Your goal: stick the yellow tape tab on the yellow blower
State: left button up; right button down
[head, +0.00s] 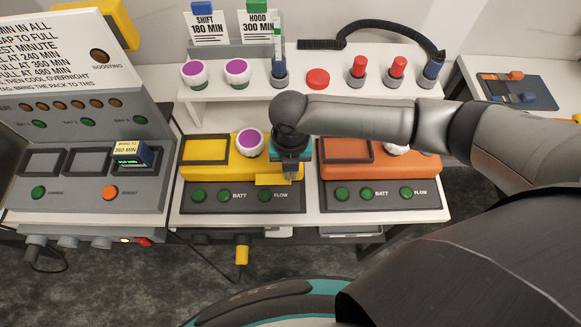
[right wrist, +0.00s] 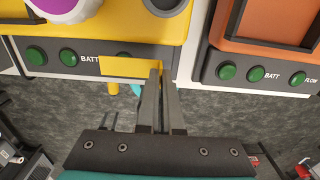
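The yellow blower (head: 225,172) stands on the white bench, with a dark square frame on its top left and a dark front strip of green buttons. The yellow tape tab (head: 270,180) is a flat yellow strip at the blower's front edge, over the strip near FLOW. In the right wrist view the tab (right wrist: 128,67) reaches left from my fingertips. My right gripper (head: 291,174) points down over the blower's right end, its fingers (right wrist: 160,72) close together on the tab's right end. Whether the tab touches the blower is unclear. My left gripper is not in view.
An orange blower (head: 400,170) stands close on the right. A white-and-purple knob (head: 250,142) sits on the yellow blower. A shelf behind holds a red button (head: 318,78) and several knobs. A grey charger panel (head: 85,160) stands left. A yellow plug (head: 242,255) hangs below the bench.

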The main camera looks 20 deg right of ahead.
jog(key=shift+f, duration=0.5)
jog(key=shift+w+d+b, duration=0.3)
jog(key=shift+w+b, duration=0.05)
jog(key=shift+w, duration=0.55)
jog(key=shift+w+d+b, duration=0.25)
jog(key=shift+w+b, duration=0.05)
jog(key=shift+w, duration=0.6)
jog(key=shift+f, duration=0.3)
jog(key=shift+s+f, duration=0.1)
dwell(0.6)
jog(key=c, duration=1)
grip_release()
notch_tip(320, 180, up, 15)
jog(key=shift+r+p, duration=0.2)
jog(key=shift+p, duration=0.1)
